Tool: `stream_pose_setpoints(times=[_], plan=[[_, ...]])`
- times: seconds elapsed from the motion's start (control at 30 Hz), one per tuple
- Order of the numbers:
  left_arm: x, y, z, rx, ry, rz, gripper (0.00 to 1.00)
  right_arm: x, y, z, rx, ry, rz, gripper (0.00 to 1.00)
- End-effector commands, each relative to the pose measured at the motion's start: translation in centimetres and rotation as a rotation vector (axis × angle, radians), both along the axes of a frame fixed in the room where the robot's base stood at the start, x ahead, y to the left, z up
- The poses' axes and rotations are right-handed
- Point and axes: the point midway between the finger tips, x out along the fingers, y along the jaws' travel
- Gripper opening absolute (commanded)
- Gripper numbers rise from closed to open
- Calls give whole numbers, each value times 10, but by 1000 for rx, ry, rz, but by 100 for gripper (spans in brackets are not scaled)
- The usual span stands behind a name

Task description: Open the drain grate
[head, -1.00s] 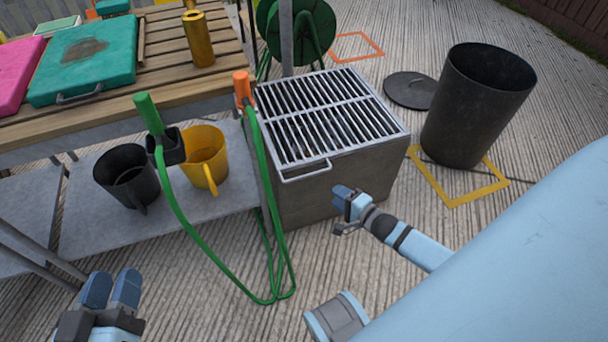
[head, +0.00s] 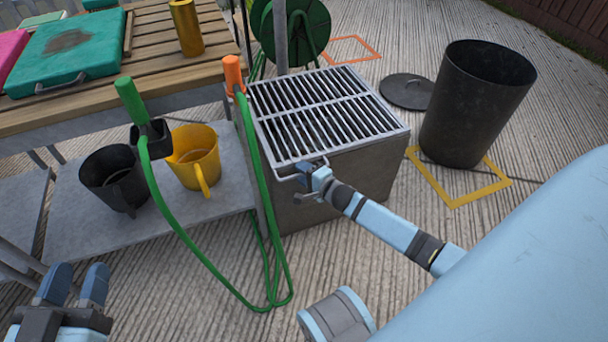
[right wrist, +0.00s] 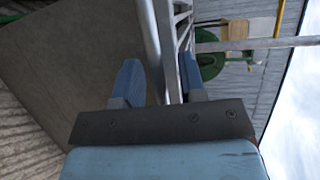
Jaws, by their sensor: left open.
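The drain grate (head: 322,112) is a grey metal grid lying flat on top of a grey box (head: 345,180), with a wire handle (head: 290,176) at its near edge. My right gripper (head: 312,178) is at the right end of this handle. In the right wrist view its blue fingers (right wrist: 160,82) stand apart, with metal bars of the grate (right wrist: 168,45) running between them. I cannot tell whether they touch the bars. My left gripper (head: 75,284) is open and empty at the lower left, away from the grate.
A green hose (head: 205,268) hangs just left of the box. A yellow jug (head: 195,150) and a black jug (head: 112,178) stand on the shelf. A black bin (head: 475,105) and its lid (head: 408,90) are on the right. Ground in front is clear.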

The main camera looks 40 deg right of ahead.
Motion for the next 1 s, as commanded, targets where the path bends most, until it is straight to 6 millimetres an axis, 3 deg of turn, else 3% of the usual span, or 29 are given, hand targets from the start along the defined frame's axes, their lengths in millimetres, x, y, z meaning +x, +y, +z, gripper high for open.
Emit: stream_pose_setpoints(times=[0.17, 0.33, 0.37, 0.67, 0.83, 1.0], plan=[[0, 0, 2, 1, -4, -1, 43, 0, 0, 0, 0, 0, 0, 38], [0, 0, 2, 4, -6, -2, 43, 0, 0, 0, 0, 0, 0, 3], [0, 1, 2, 4, -5, -2, 43, 0, 0, 0, 0, 0, 0, 0], [0, 0, 6, 0, 2, -5, 43, 0, 0, 5, 9, -2, 0, 0], [-4, -2, 13, -36, 65, -11, 43, 0, 0, 25, 46, -11, 1, 0], [-22, -13, 5, -145, 258, -7, 43, -1, -1, 56, 113, -27, 1, 0]])
